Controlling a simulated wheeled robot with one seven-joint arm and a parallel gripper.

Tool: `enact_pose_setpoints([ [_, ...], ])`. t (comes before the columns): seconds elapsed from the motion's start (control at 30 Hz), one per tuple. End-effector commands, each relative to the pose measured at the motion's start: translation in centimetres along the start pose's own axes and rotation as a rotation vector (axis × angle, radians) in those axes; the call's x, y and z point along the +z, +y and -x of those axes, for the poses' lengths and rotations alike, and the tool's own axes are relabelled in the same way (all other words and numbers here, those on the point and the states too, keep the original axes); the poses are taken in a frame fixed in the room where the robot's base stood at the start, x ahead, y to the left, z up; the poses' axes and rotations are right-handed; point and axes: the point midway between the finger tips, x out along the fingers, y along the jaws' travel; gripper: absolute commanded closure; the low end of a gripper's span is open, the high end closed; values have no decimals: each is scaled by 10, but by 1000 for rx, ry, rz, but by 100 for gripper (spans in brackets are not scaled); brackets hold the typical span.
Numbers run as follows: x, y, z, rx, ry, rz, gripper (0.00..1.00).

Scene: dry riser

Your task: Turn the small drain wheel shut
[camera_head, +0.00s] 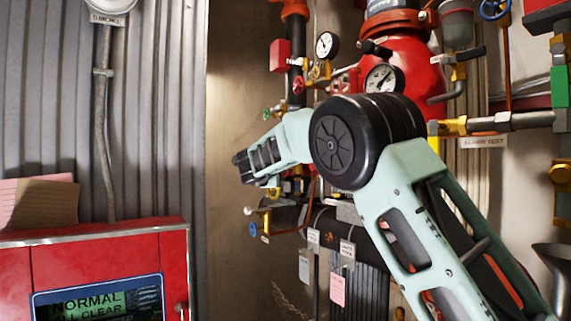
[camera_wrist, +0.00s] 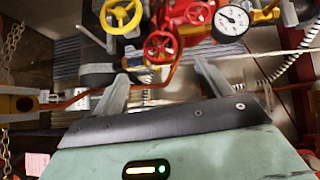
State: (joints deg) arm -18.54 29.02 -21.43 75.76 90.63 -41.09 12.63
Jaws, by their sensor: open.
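In the wrist view, a small red handwheel (camera_wrist: 160,46) with open spokes sits just beyond and above the gap between my fingers, near the picture's middle. A second red wheel (camera_wrist: 199,13) is above it to the right, and a yellow wheel (camera_wrist: 121,16) is to the upper left. No readable label shows which is the drain wheel. My gripper (camera_wrist: 162,75) is open, with one finger on each side of the gap and nothing clearly held. In the head view my arm covers much of the valve area, and my fingertips cannot be made out.
A pressure gauge (camera_wrist: 231,22) stands right of the red wheels. An orange-red thin pipe (camera_wrist: 172,78) runs across behind my fingers. In the head view, a blue wheel (camera_head: 253,230) juts out low on the left, hanging tags (camera_head: 338,290) are below, and a red panel (camera_head: 100,240) stands left.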

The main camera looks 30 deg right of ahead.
Motion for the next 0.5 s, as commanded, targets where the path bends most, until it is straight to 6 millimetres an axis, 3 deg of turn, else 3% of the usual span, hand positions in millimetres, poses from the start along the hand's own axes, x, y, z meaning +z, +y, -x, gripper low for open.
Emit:
enact_pose_setpoints([
  [0.3,-1,-4,-67,0,2,4,23],
  [0.5,0,-4,-94,-1,0,2,23],
])
